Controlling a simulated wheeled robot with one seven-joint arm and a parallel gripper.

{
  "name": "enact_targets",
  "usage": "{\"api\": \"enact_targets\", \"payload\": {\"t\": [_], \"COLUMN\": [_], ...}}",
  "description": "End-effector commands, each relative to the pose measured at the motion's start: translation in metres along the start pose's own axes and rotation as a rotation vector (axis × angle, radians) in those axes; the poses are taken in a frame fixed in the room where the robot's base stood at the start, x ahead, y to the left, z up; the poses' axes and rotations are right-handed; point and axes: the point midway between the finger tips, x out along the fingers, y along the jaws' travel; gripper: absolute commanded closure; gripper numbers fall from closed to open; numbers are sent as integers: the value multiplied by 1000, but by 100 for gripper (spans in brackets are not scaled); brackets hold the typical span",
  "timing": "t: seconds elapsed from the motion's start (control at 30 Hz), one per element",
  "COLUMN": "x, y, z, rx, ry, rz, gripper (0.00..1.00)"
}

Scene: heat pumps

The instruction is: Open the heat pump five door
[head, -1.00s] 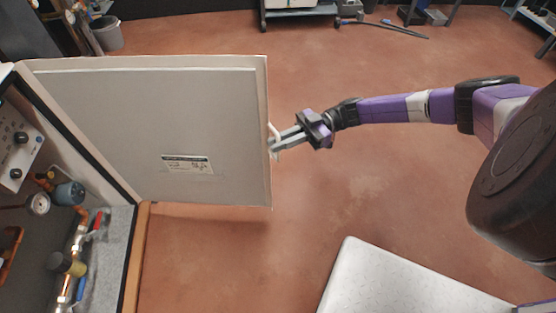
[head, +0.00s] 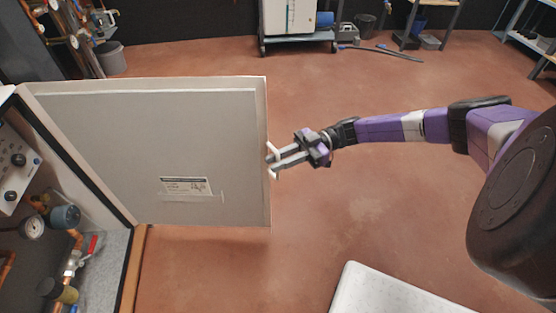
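The heat pump door (head: 150,135) stands swung wide open at the left of the head view, its inner face with a white label towards me. The open cabinet (head: 60,220) shows gauges, valves and copper pipes at the lower left. A white handle (head: 273,160) sticks out at the door's free edge. My gripper (head: 276,161) is at this handle, with its two fingers spread apart. The fingertips are at or just beside the handle. I cannot tell whether they touch it.
A white perforated surface (head: 390,290) lies at the bottom right. A wheeled cart (head: 298,35) stands at the back, with a bin (head: 111,57) at the back left and shelving (head: 530,40) at the back right. The red floor between is clear.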

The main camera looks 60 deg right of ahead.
Motion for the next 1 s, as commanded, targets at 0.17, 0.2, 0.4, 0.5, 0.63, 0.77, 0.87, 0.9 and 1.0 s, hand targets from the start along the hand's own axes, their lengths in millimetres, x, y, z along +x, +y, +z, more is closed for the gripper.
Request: {"api": "enact_targets", "payload": {"t": [0.17,0.2,0.4,0.5,0.63,0.77,0.87,0.9,1.0], "x": [-17,-23,-55,-67,-75,-77,-77,-77,-77], "y": [1,0,1,1,0,0,0,0,0], "z": [1,0,0,1,0,0,0,0,0], "rx": [1,1,1,0,-1,-1,-1,-1,-1], "ry": [-4,-3,-1,-1,1,1,1,1,1], "rz": [3,2,2,2,0,0,0,0,0], "gripper": [81,81,81,81,81,81,81,81,81]}}
